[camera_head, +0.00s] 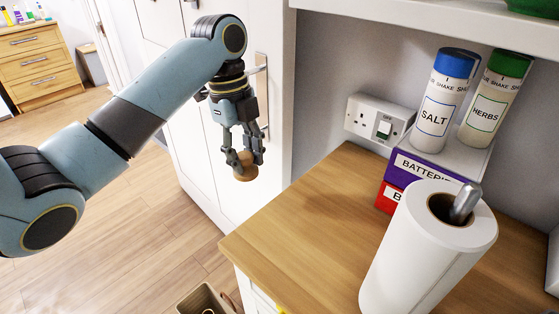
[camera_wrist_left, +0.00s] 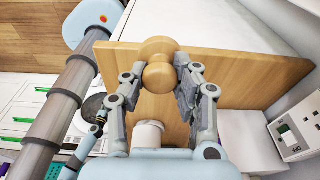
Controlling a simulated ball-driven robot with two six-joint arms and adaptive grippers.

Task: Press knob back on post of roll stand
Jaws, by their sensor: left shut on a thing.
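My left gripper (camera_head: 245,165) is shut on a round wooden knob (camera_head: 244,172), held in the air to the left of the worktop. In the left wrist view the knob (camera_wrist_left: 158,75) sits between the fingertips (camera_wrist_left: 160,80). The roll stand's metal post (camera_head: 466,203) sticks up, slightly tilted in the picture, through a white paper roll (camera_head: 415,255) at the right. The post's top is bare, and the knob is well apart from it. The stand's base is hidden. My right gripper is not seen clearly in either view.
The wooden worktop (camera_head: 310,230) has free room left of the roll. Behind the roll stand a purple battery box (camera_head: 412,170), a salt shaker (camera_head: 443,100) and a herbs shaker (camera_head: 494,100). A socket (camera_head: 378,123) is on the wall, and a shelf (camera_head: 430,25) overhangs.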

